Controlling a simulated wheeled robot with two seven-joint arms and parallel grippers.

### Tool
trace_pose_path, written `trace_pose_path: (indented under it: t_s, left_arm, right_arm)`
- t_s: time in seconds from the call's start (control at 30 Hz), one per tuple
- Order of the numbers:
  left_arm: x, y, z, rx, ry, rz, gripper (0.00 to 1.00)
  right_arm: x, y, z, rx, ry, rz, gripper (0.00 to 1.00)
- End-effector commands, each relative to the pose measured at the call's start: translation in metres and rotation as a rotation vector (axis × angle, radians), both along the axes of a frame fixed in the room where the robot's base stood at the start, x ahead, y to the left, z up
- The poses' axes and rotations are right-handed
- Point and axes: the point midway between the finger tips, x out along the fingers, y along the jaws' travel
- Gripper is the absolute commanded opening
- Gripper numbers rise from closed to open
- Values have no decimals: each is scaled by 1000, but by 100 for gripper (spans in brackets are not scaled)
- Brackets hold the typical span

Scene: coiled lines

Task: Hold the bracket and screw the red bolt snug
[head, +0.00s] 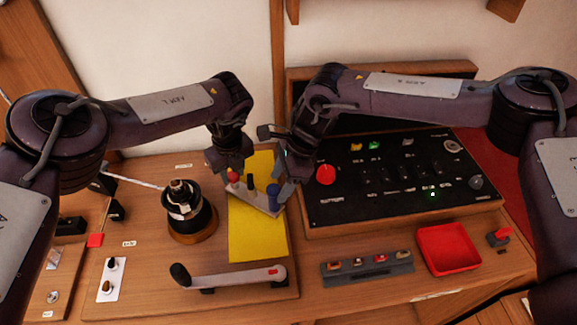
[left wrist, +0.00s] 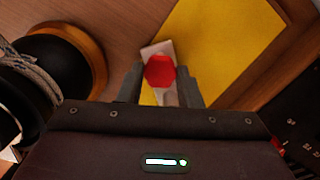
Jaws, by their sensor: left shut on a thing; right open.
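The pale bracket (head: 262,207) lies at a slant over the yellow mat (head: 255,240) in the head view. It carries a red bolt (head: 233,177) at its left end, a black bolt (head: 250,182) in the middle and a blue bolt (head: 273,192) at the right. My left gripper (head: 231,168) is shut on the red bolt. In the left wrist view the red bolt's six-sided head (left wrist: 160,71) sits between the two fingers, above the bracket (left wrist: 158,49). My right gripper (head: 283,182) is open beside the blue end; its fingertips are partly hidden.
A black and brass coil post (head: 187,212) stands left of the mat. A lever with a black knob (head: 232,277) lies in front. A black control panel (head: 400,180) with a red button (head: 326,174) is at right, with a red tray (head: 448,249) and a grey rack (head: 367,267) before it.

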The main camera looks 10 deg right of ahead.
Motion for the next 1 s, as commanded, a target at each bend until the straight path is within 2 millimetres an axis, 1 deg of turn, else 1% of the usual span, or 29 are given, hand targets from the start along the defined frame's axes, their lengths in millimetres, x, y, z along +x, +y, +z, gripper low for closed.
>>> trace_pose_path:
  t_s: [0.03, 0.1, 0.3, 0.47, 0.73, 1.0]
  left_arm:
    - [0, 0, -1, 1, 0, 0, 3]
    - [0, 0, -1, 1, 0, 0, 3]
    - [0, 0, -1, 1, 0, 0, 3]
    - [0, 0, -1, 1, 0, 0, 3]
    - [0, 0, -1, 1, 0, 0, 3]
    - [-1, 0, -1, 0, 1, 0, 3]
  right_arm:
    - [-2, 4, -11, -1, 4, 1, 57]
    - [-2, 9, -22, 0, 4, 1, 57]
    - [-2, 18, -44, 0, 2, -1, 57]
    - [-2, 22, -51, 1, 1, -1, 57]
    - [-2, 22, -52, 1, 0, -1, 57]
    - [-2, 22, -52, 1, 1, -2, 21]
